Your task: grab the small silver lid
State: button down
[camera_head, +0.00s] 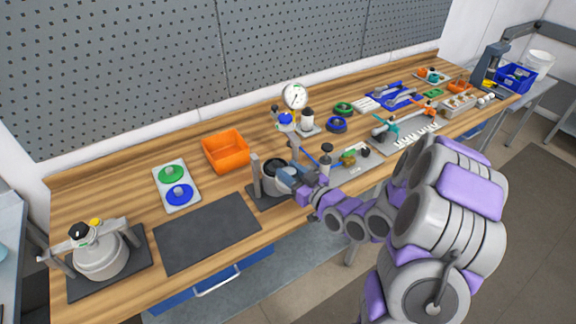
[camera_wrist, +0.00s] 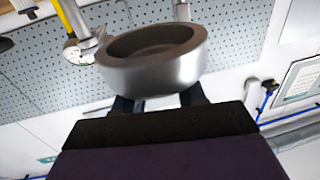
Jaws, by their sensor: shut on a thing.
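The small silver lid (camera_wrist: 160,75) is a round, hollow metal piece with a thick rim, large in the wrist view. My gripper (camera_wrist: 158,103) is shut on its near side, and the fingers are partly hidden behind it. In the head view my gripper (camera_head: 290,174) is at the middle of the bench, over a dark stand (camera_head: 256,178) with an upright post. A grey round piece with a dark top (camera_head: 273,180) shows beside the fingers there. I cannot tell whether it is the lid or a vessel below it.
A second stand holds a closed silver drum (camera_head: 100,258) at the left. A dark mat (camera_head: 207,232), a tray with green and blue discs (camera_head: 177,186) and an orange bin (camera_head: 226,151) lie between. A gauge (camera_head: 295,96) stands behind my gripper. Tools crowd the right side.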

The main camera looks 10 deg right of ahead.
aim_at(295, 178)
jog(key=shift+s+r+p, duration=0.45)
jog(key=shift+s+p, duration=0.05)
jog(key=shift+p, duration=0.45)
jog(key=p, duration=0.3)
jog(key=shift+s, duration=0.15)
jog(key=s+p, duration=0.1)
jog(key=p, duration=0.3)
jog(key=shift+s+d, duration=0.15)
jog(key=shift+d, duration=0.05)
jog(key=shift+s+f+p, duration=0.1)
jog(key=shift+s+p, duration=0.2)
jog(key=shift+p, duration=0.45)
jog(key=shift+s, duration=0.1)
